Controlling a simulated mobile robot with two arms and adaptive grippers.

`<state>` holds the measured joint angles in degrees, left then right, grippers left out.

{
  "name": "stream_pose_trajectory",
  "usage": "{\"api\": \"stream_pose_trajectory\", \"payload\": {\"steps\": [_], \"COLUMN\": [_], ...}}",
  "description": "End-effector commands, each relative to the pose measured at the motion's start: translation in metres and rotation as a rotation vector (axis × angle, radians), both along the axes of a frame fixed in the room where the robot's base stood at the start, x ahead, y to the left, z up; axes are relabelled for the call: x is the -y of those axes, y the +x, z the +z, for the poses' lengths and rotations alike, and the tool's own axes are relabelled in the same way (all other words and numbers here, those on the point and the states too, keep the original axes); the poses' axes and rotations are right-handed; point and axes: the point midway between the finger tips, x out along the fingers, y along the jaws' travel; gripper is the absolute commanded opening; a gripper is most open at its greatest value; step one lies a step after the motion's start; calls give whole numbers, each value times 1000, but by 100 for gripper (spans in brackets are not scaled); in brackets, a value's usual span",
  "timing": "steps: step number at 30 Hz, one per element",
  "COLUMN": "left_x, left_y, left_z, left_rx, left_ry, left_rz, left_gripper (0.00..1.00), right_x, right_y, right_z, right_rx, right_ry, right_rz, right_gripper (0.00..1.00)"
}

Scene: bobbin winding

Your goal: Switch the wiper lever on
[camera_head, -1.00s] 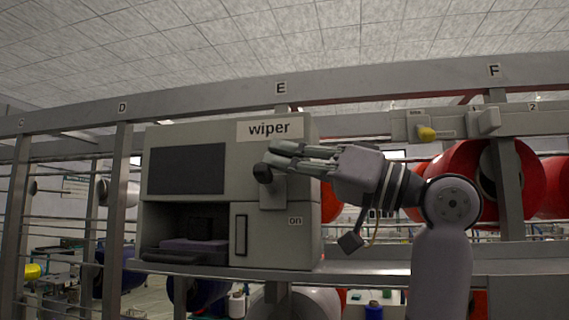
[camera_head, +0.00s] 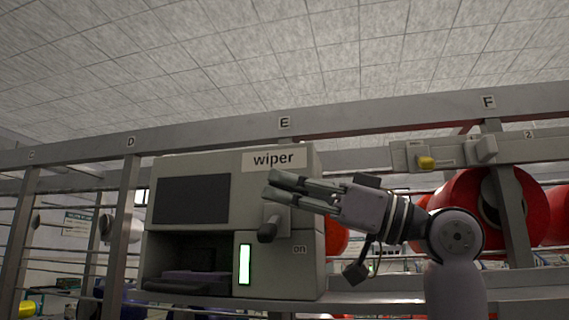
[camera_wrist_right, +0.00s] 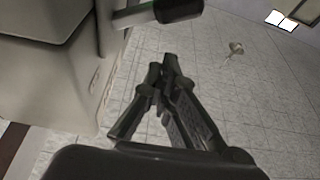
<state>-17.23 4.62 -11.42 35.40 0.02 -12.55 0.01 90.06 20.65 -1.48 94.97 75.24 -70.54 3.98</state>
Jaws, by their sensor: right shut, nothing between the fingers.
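The grey wiper box (camera_head: 165,232) stands on the rack shelf under the letter E, with a "wiper" label (camera_head: 274,160) on its front. Its lever ends in a dark knob (camera_head: 267,232) and points down and forward toward the "on" label (camera_head: 299,249). The light strip (camera_head: 245,264) on the box glows pale green. My right gripper (camera_head: 270,184) is shut and empty, just above the lever and apart from the knob. In the right wrist view the gripper (camera_wrist_right: 165,75) shows closed fingers, with the dark knob (camera_wrist_right: 178,8) at the top. My left gripper is not in view.
A rack beam (camera_head: 350,113) runs above the box. A small unit with a yellow knob (camera_head: 426,162) sits at upper right, over large red spools (camera_head: 462,200). An open bay with a dark tray (camera_head: 185,286) is at the box's lower left.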

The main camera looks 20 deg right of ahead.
Motion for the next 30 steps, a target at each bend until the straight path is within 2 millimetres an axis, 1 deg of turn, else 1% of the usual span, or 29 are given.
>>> {"api": "stream_pose_trajectory", "payload": {"steps": [1,6,9,12,15,18,30], "left_x": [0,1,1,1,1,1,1], "left_y": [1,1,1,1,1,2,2], "left_z": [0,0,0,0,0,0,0], "left_rx": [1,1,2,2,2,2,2], "left_ry": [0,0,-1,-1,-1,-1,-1], "left_rz": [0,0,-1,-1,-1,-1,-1], "left_gripper": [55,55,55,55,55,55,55], "right_x": [0,0,0,0,0,0,0], "right_y": [-1,-2,-2,-1,-1,0,0], "right_z": [11,46,63,75,81,84,84], "right_rx": [3,4,3,2,2,1,1], "right_ry": [1,1,1,0,0,-1,0], "right_rz": [-1,0,-1,0,1,1,0], "right_gripper": [0,0,0,0,0,0,0]}}
